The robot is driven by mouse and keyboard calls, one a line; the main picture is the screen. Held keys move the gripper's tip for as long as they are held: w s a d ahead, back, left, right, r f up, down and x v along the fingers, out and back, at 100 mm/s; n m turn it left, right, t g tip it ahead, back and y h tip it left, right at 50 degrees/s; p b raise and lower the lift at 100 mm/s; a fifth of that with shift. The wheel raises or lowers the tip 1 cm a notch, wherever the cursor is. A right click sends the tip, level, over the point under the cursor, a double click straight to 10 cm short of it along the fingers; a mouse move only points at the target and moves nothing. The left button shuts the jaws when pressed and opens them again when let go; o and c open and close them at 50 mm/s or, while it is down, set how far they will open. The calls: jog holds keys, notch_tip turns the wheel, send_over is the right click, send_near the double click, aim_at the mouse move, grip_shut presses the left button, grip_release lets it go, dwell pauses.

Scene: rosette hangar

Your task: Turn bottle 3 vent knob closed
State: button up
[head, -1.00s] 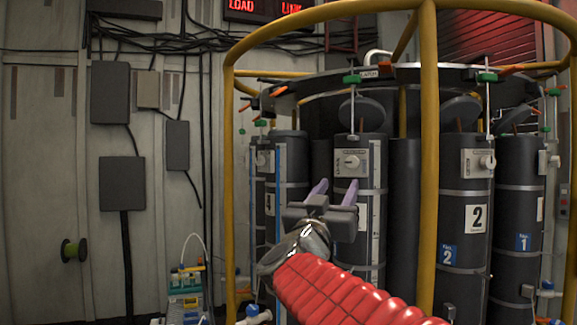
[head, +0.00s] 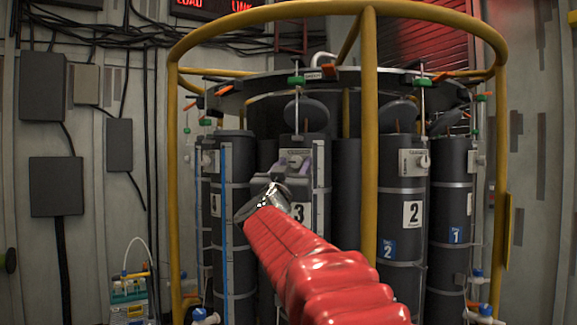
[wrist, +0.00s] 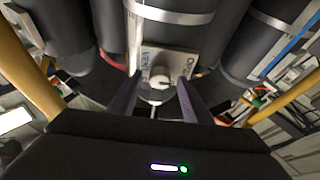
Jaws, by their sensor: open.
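Bottle 3 (head: 300,232) is a dark upright cylinder with a white "3" label, behind the yellow rail cage. Its pale vent panel (head: 296,154) is near the top, partly hidden by my gripper in the head view. In the wrist view the panel (wrist: 180,62) faces me with the round white vent knob (wrist: 160,79) at its edge. My gripper (head: 289,164) is in front of the panel. Its two purple fingers are apart, one on each side of the knob in the wrist view (wrist: 158,83). I cannot tell whether they touch the knob.
A yellow rail cage (head: 370,130) stands around the bottles, with one upright right of my arm. Bottle 2 (head: 400,232) and bottle 1 (head: 452,205) stand to the right. A blue-edged strip (head: 225,220) runs beside the bottle on the left. Grey boxes hang on the left wall.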

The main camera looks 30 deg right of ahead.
jog(key=shift+w+d, duration=0.1)
jog(key=shift+d, duration=0.05)
jog(key=shift+c, duration=0.6)
jog(key=shift+r, duration=0.1)
jog(key=c, duration=0.9)
jog(key=shift+c, duration=0.2)
